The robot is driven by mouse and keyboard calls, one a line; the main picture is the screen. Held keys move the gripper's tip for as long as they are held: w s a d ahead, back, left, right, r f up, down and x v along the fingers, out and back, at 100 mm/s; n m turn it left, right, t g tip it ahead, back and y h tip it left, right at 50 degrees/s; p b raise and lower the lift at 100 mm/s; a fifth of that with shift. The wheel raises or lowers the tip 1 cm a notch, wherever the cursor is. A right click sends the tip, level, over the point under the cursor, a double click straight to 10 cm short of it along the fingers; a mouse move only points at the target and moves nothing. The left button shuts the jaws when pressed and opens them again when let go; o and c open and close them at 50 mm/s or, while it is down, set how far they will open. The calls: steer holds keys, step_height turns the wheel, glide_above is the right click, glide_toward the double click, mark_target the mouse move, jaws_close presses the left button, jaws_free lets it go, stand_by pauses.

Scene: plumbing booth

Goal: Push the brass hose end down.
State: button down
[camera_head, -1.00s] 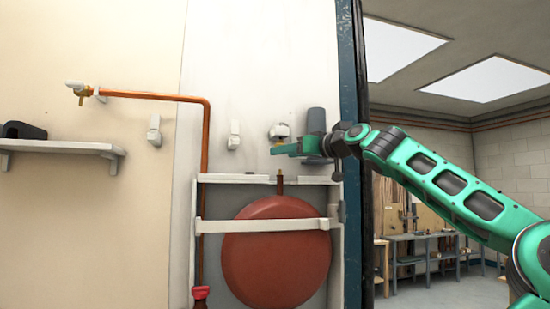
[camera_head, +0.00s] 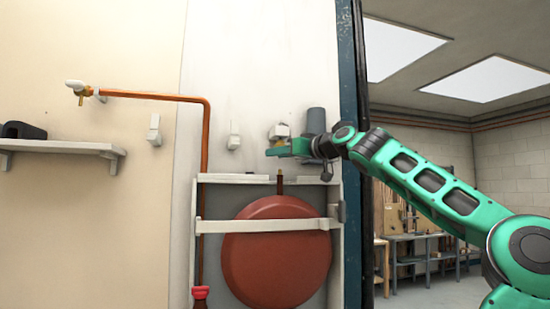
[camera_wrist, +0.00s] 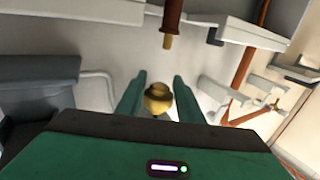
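The rounded brass hose end (camera_wrist: 158,98) shows low in the middle of the wrist view, between the two green fingers of my gripper (camera_wrist: 159,80). The fingers stand apart, with a narrow gap visible on each side of it, so it does not look clamped. In the head view my gripper (camera_head: 288,147) reaches left, just in front of and below a small yellow and white fitting (camera_head: 280,131) on the white panel. A copper stub with a brass tip (camera_head: 280,182) points up from the red round vessel just below my gripper. The stub also shows in the wrist view (camera_wrist: 168,42).
A grey cylinder (camera_head: 316,121) stands right beside my gripper. The white frame (camera_head: 262,226) crosses the red vessel (camera_head: 275,252). A copper pipe (camera_head: 205,150) runs down to the left. White hooks (camera_head: 234,136) are on the wall. A dark blue post (camera_head: 350,200) stands on the right.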

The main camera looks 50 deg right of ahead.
steer(key=shift+f, duration=1.5)
steer(key=c, duration=1.2)
jaws_free()
steer(key=s, duration=1)
steer(key=shift+s+a, duration=0.25)
steer(key=shift+a, duration=0.2)
steer(key=shift+f, duration=0.1)
steer(key=shift+c, duration=0.3)
